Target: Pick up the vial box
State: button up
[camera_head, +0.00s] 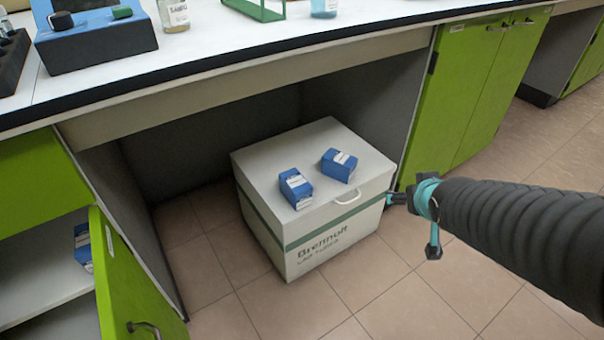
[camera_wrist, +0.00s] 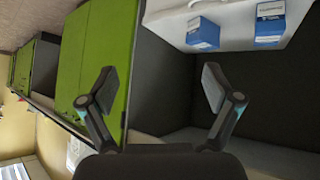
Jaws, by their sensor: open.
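Two small blue boxes with white labels, which look like vial boxes, lie on top of a large white case. One blue box (camera_head: 296,188) is at the left of the lid and the other blue box (camera_head: 339,165) is to its right. Both show in the wrist view, one box (camera_wrist: 203,34) nearer the middle and one box (camera_wrist: 269,24) at the upper right. A further blue box (camera_head: 83,246) is partly hidden in the open cupboard at the left. My gripper (camera_head: 412,222) is right of the white case, apart from the boxes. In the wrist view my gripper (camera_wrist: 157,88) is open and empty.
The white case (camera_head: 330,240) stands on the tiled floor under the bench (camera_head: 250,45). A green cupboard door (camera_head: 135,290) hangs open at the left. Closed green cupboards (camera_head: 480,90) stand at the right. Floor in front of the case is clear.

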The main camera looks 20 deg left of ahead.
jog(key=w+a+f+n+y, duration=0.3)
jog(key=w+a+f, duration=0.15)
jog(key=a, duration=0.45)
jog(key=n+y+p, duration=0.2)
jog(key=n+y, duration=0.1)
jog(key=y, duration=0.2)
send_near(297, 181)
jog(key=shift+y, duration=0.3)
jog(key=x, duration=0.4)
jog(key=shift+s+a+f, duration=0.1)
jog(key=shift+a+f, duration=0.15)
jog(key=shift+f, duration=0.2)
jog(key=shift+w+x, duration=0.2)
jog(key=shift+x, duration=2.9)
jog(key=shift+d, duration=0.2)
jog(key=shift+r, duration=0.1)
jog(key=shift+c, duration=0.2)
jog(key=c, duration=1.4)
jog(key=shift+r, duration=0.1)
